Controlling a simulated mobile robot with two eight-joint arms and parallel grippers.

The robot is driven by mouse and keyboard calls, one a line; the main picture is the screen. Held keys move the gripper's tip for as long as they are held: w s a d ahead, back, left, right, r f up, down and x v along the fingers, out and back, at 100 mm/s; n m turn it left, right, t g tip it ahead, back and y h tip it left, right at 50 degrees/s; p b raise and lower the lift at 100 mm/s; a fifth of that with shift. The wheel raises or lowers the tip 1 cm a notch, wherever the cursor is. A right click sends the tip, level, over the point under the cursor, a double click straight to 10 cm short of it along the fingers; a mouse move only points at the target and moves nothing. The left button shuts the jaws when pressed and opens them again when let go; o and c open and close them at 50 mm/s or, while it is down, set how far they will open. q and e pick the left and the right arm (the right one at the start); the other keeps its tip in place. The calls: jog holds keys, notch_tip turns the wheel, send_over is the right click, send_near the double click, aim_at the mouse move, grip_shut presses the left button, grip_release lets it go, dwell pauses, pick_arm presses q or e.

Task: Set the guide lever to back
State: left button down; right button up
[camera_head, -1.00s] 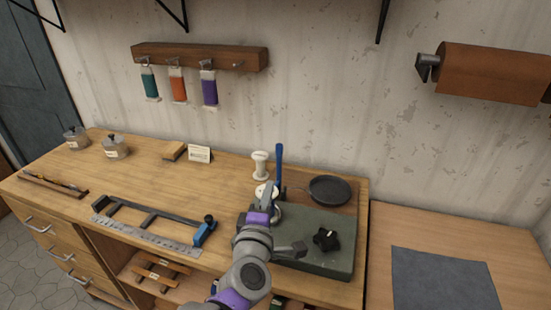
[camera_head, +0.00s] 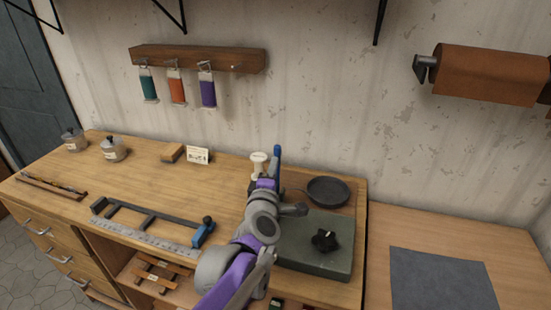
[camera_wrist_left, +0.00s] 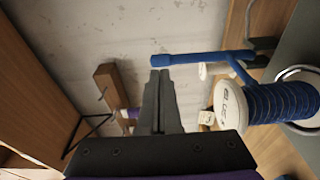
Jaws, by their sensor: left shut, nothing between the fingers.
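The guide lever, with a blue handle (camera_head: 277,156), stands upright at the back left of the green machine base (camera_head: 318,262); its lower part is hidden behind my arm. In the left wrist view the blue lever (camera_wrist_left: 195,59) lies across the picture above the fingers. My left gripper (camera_head: 267,174) is at the lever, its fingers mostly hidden in the head view. In the left wrist view the gripper (camera_wrist_left: 159,76) is shut and empty, its tips right by the lever's free end. I cannot tell whether they touch. My right gripper is not in view.
A white spool (camera_head: 258,161) stands beside the lever; a spool wound with blue thread (camera_wrist_left: 282,102) is close in the wrist view. A black knob (camera_head: 324,240) and a dark round dish (camera_head: 329,190) are to the right. A clamp frame (camera_head: 148,220) lies left.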

aim_at(277, 152)
pick_arm(q)
jog(key=shift+w+d, duration=0.15)
jog(key=shift+w, duration=0.75)
jog(key=shift+w+d, duration=0.15)
jog(key=shift+w, duration=0.75)
jog(key=shift+w, duration=0.1)
